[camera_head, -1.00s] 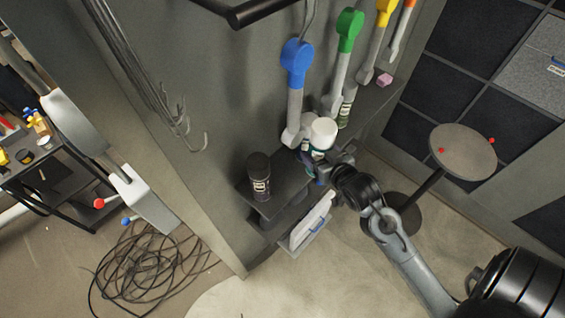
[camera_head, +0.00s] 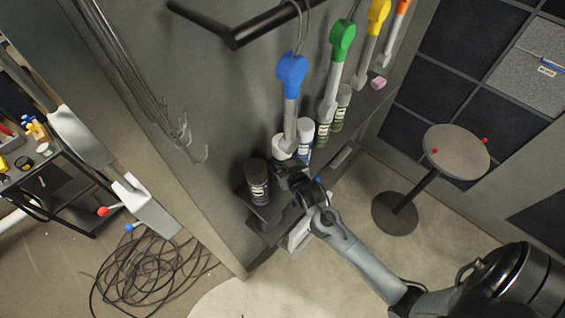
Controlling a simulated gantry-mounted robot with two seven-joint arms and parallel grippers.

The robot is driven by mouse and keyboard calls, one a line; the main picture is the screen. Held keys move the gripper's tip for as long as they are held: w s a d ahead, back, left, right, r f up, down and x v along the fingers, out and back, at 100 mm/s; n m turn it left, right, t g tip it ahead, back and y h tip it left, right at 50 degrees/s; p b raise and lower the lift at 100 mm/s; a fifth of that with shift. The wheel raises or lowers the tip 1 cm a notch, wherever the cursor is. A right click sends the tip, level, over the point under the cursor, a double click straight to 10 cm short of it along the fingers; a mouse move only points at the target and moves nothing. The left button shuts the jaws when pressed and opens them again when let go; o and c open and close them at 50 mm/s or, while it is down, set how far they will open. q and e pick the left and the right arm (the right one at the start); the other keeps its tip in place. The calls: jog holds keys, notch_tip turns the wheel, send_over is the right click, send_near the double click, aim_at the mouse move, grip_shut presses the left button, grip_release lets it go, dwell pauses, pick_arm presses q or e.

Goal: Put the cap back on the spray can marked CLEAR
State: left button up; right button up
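My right gripper (camera_head: 287,172) is at the wall shelf, just right of a dark can (camera_head: 258,185) with a dark top and a pale label. A white rounded piece (camera_head: 281,147) shows just above the gripper, partly behind the blue-headed hanging tool. I cannot tell whether it is a cap or a can top, or whether the gripper holds it. A white can with a blue label (camera_head: 305,138) stands behind it. Two green-labelled cans (camera_head: 323,134) (camera_head: 341,108) stand farther along the shelf. The word CLEAR is not readable on any can. The fingers are hidden. My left gripper is out of view.
Hanging tools with blue (camera_head: 291,70), green (camera_head: 342,40) and yellow heads overhang the shelf (camera_head: 240,194). A pink block (camera_head: 378,83) lies at its far end. A round stool (camera_head: 457,152) stands right. Coiled cable (camera_head: 150,268) lies on the floor left.

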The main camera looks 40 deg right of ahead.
jog(key=shift+f, duration=0.5)
jog(key=shift+f, duration=0.1)
jog(key=o, duration=1.4)
jog(key=shift+f, duration=0.1)
